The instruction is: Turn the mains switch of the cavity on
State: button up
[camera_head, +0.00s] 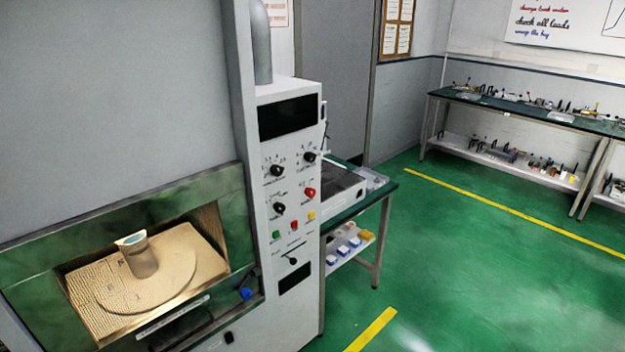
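The cavity (238,235) is the green-framed opening at the lower left, and it stands open. Inside it a round plate (165,285) carries an upright grey cylinder (139,262) with a pale bluish top. The white control panel (262,180) stands just right of the cavity. It has several black knobs, a red knob (310,193), and small green, red and yellow buttons. A black lever-like switch (292,259) sits low on the panel. The labels are too small to read, so I cannot tell which control is the mains switch. My gripper is not in view.
A blue knob (246,294) and a dark bar-like part sit at the cavity's lower edge. A side table (350,212) with trays stands right behind the panel. A long bench (540,112) lines the far right wall. The green floor (455,270) between is clear.

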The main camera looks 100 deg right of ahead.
aim_at(310, 193)
jog(key=k, duration=0.4)
jog(key=u, duration=1.4)
jog(key=i, duration=1.35)
jog(key=z, duration=4.75)
jog(key=i, duration=1)
